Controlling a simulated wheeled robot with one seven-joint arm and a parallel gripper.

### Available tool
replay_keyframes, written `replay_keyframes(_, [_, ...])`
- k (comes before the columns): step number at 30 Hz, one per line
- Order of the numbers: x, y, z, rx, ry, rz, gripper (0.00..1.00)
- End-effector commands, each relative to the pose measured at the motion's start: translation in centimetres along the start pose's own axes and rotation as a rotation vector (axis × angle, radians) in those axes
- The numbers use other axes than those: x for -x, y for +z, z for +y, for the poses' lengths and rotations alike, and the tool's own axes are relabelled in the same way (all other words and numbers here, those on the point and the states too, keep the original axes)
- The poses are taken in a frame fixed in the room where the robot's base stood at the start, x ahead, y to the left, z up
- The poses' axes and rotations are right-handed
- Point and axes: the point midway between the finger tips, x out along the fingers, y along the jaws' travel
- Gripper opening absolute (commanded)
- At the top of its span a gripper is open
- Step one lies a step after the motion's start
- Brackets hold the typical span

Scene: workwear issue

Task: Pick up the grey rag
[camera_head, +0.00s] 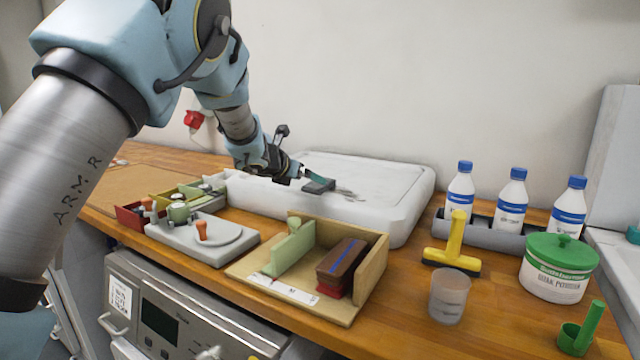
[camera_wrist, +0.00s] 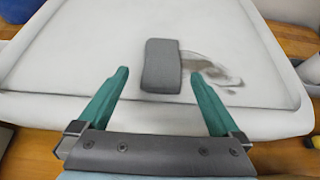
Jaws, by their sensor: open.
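The grey rag (camera_wrist: 161,66) is a dark grey folded block lying on the white tray-like surface (camera_wrist: 60,63). In the head view the grey rag (camera_head: 318,186) shows near the middle of the white surface (camera_head: 390,206), right beside my fingertips. My gripper (camera_wrist: 161,80) is open, with its two green fingers apart. The rag's near end lies between and just ahead of the fingertips in the wrist view, and I see no finger touching it. In the head view my gripper (camera_head: 311,174) comes in from the left, and its far finger is partly hidden.
A dark smear (camera_wrist: 212,72) marks the white surface right of the rag. A wooden holder with a brown block (camera_head: 342,258) stands in front. A yellow squeegee (camera_head: 454,240), white bottles (camera_head: 511,200) and a green-lidded tub (camera_head: 556,275) stand to the right.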

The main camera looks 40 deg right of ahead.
Motion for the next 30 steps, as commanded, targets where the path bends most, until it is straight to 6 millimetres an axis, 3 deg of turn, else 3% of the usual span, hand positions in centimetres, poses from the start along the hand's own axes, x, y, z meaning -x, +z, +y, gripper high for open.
replay_keyframes(8, [-1.9,0.2,-0.1,0.002,0.001,0.002,1.0])
replay_keyframes(18, [-5.9,0.3,-0.4,0.004,0.001,0.001,1.0])
replay_keyframes(27, [-6.3,0.2,-0.4,0.005,0.002,0.0,1.0])
replay_keyframes(30, [-6.3,0.2,-0.4,0.005,0.002,0.0,0.89])
